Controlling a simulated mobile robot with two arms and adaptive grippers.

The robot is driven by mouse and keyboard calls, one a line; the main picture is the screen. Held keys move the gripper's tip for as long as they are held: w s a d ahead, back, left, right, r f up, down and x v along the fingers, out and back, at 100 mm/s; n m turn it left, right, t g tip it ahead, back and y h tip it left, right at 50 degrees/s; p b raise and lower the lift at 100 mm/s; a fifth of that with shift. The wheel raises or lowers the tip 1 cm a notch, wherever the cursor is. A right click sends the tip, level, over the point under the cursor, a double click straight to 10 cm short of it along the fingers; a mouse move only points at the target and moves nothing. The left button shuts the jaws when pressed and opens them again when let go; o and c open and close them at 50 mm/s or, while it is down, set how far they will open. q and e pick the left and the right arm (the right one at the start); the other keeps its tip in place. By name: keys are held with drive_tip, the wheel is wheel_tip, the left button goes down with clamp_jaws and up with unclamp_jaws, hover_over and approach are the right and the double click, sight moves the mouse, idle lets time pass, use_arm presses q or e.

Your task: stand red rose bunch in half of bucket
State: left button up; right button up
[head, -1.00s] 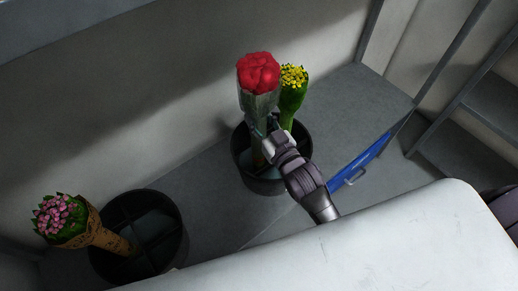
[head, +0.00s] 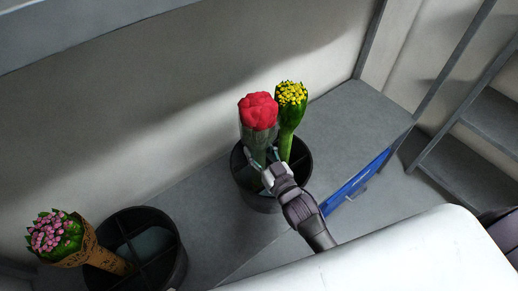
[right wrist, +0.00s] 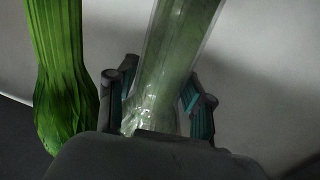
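The red rose bunch (head: 258,112), in a clear greenish wrap, stands upright in the left part of the dark bucket (head: 241,178). Its wrap (right wrist: 165,60) fills the middle of the right wrist view. A yellow-flowered bunch (head: 291,95) stands in the same bucket to its right; its green wrap (right wrist: 62,90) shows at the left of the wrist view. The rose bunch's lower end is hidden. My left gripper is not in view.
A second dark bucket (head: 182,262) with a cross divider stands at lower left, with a pink bunch (head: 58,238) in brown paper leaning out leftward. A wall is behind, grey shelves (head: 490,110) are right, and a blue-fronted part (head: 352,183) lies right of the near bucket.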

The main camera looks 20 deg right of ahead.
drive_tip(key=shift+o, duration=0.4)
drive_tip(key=shift+r, duration=0.2)
drive_tip(key=s+d, duration=0.2)
drive_tip(key=s, duration=1)
drive_tip(key=shift+w+d+f, duration=0.1)
drive_tip(key=shift+f, duration=0.05)
